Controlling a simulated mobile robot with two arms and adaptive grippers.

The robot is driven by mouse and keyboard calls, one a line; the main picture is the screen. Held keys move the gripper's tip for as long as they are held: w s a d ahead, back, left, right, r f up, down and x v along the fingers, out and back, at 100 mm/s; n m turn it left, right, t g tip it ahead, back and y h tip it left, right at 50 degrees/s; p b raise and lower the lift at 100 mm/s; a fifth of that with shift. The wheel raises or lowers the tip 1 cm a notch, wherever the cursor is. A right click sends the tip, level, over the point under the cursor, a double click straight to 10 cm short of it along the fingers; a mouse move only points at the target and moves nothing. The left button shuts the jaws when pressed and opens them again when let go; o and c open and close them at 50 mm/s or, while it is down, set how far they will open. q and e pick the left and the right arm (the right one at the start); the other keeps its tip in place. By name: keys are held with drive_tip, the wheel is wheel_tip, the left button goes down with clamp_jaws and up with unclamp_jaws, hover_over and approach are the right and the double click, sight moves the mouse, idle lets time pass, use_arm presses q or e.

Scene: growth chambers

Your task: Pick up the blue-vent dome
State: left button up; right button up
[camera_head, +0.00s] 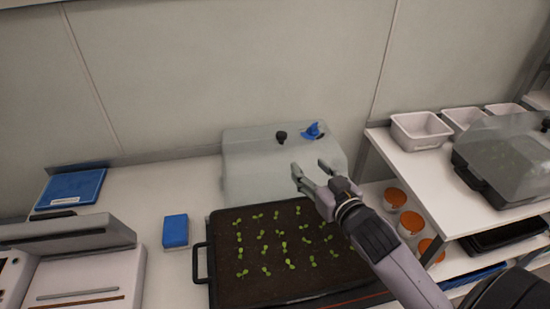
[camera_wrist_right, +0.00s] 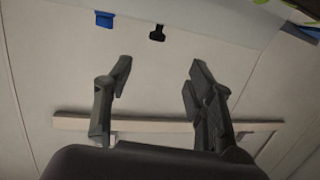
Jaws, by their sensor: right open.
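The blue-vent dome (camera_head: 248,165) is a clear, boxy cover behind the seedling tray, near the wall. On its top are a blue vent (camera_head: 313,131) and a black knob (camera_head: 281,137). My right gripper (camera_head: 309,168) is open and empty, in front of the dome's right half in the head view; the exact gap is unclear. In the right wrist view my open fingers (camera_wrist_right: 160,68) point toward the black knob (camera_wrist_right: 157,33) and blue vent (camera_wrist_right: 104,19), apart from both. My left gripper is out of view.
A black tray of seedlings (camera_head: 203,265) lies in front of the dome. A blue block (camera_head: 175,231) sits left of it. A shelf at right bears white bins (camera_head: 420,130) and another dome-covered tray (camera_head: 505,150); orange-lidded jars (camera_head: 396,198) stand below.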

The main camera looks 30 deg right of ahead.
approach(284, 138)
drive_tip(key=w, duration=0.2)
drive_tip(key=w+f, duration=0.1)
drive_tip(key=w, duration=0.1)
drive_tip(key=shift+a+p, duration=0.1)
drive_tip(key=shift+p, duration=0.3)
drive_tip(key=shift+w, duration=0.85)
drive_tip(key=w, duration=0.3)
drive_tip(key=shift+w+d+f+p, duration=0.1)
drive_tip(key=shift+w+d+p, duration=0.1)
drive_tip(key=shift+d+p, duration=0.1)
drive_tip(key=shift+w+f, duration=0.15)
drive_tip(key=shift+w, duration=0.35)
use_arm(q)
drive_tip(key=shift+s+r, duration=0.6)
use_arm(e)
drive_tip(key=shift+c, duration=0.2)
clamp_jaws()
